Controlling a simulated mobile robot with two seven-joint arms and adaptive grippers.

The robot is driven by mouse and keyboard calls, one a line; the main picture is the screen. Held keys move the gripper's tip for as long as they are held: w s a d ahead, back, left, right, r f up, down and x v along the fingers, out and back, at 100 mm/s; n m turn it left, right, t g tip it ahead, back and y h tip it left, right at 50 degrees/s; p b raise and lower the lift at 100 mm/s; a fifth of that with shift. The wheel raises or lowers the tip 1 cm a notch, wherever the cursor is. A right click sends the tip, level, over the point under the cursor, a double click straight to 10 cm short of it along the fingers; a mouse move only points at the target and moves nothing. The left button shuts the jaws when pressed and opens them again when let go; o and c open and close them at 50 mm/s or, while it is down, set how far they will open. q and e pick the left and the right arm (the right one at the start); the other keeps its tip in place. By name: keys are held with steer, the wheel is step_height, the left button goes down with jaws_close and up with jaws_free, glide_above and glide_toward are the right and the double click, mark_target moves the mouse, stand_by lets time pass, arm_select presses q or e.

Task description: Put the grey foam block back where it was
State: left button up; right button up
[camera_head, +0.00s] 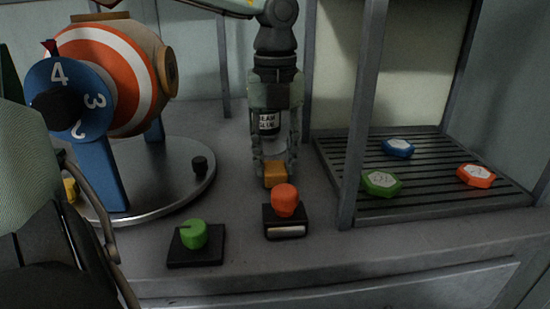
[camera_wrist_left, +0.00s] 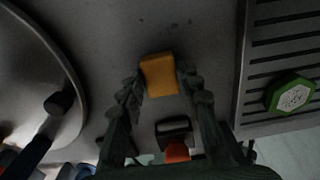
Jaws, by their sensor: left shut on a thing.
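No grey foam block can be made out in either view. My left gripper (camera_head: 275,172) points down at the middle of the bench, shut on an orange-yellow block (camera_head: 275,178). In the left wrist view, the gripper's fingers (camera_wrist_left: 160,85) lie on both sides of this block (camera_wrist_left: 160,73). The block is close to the bench top; I cannot tell whether it touches it. My right gripper is not in view.
A red button (camera_head: 285,198) stands just in front of the block, with a green knob (camera_head: 194,234) to its left. A striped drum (camera_head: 115,75) stands on a round metal base (camera_head: 175,190). A slatted rack (camera_head: 430,204) at right carries hexagonal pieces.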

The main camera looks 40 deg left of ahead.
mark_target(275, 166)
arm_select(q)
steer(key=o, duration=1)
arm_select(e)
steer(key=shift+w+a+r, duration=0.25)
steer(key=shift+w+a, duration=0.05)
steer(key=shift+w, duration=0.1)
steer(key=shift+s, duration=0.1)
arm_select(q)
step_height(275, 166, up, 12)
steer(key=shift+r+p, duration=0.1)
steer(key=shift+p, duration=0.4)
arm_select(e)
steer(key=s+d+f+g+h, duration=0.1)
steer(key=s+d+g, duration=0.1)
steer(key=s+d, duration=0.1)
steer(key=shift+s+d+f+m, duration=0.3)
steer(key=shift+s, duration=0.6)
